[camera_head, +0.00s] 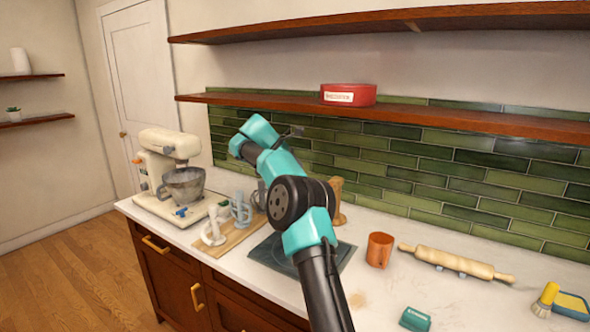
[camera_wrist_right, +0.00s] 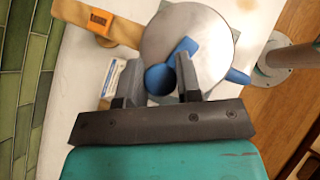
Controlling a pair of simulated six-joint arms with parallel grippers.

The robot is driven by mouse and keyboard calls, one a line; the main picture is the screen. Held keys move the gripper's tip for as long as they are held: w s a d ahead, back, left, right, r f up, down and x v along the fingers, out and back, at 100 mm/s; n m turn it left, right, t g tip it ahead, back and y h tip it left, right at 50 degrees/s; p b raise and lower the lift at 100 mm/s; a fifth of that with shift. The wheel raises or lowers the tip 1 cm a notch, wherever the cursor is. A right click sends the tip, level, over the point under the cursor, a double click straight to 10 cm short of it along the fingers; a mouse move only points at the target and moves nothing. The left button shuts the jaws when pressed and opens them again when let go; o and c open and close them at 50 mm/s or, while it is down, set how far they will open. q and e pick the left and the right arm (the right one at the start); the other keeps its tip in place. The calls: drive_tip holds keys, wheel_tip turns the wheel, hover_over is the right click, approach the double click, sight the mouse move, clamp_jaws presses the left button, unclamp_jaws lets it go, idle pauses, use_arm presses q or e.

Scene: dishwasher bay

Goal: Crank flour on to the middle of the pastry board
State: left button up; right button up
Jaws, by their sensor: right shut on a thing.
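In the right wrist view the right gripper (camera_wrist_right: 158,84) is shut on a blue round knob (camera_wrist_right: 160,78). The knob sits by a grey round-topped thing with blue parts (camera_wrist_right: 208,30), which looks like the flour mill. It appears to be the grey-blue thing (camera_head: 240,208) left of my arm in the head view. A dark square board (camera_head: 266,252), perhaps the pastry board, lies partly hidden under my arm. I see no flour clearly. My left gripper is out of view.
A cream stand mixer (camera_head: 168,150) with a grey bowl stands at the left. A white stand-like thing (camera_head: 213,228) is near the front edge. An orange mug (camera_head: 379,250), a rolling pin (camera_head: 455,262), a teal tin (camera_head: 414,319) and a brush (camera_head: 545,299) lie right.

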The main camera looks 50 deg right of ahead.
drive_tip(key=shift+d+m+y, duration=0.15)
drive_tip(key=shift+m+y, duration=0.15)
drive_tip(key=shift+m, duration=0.1)
drive_tip(key=o, duration=0.9)
drive_tip(key=shift+r, duration=0.1)
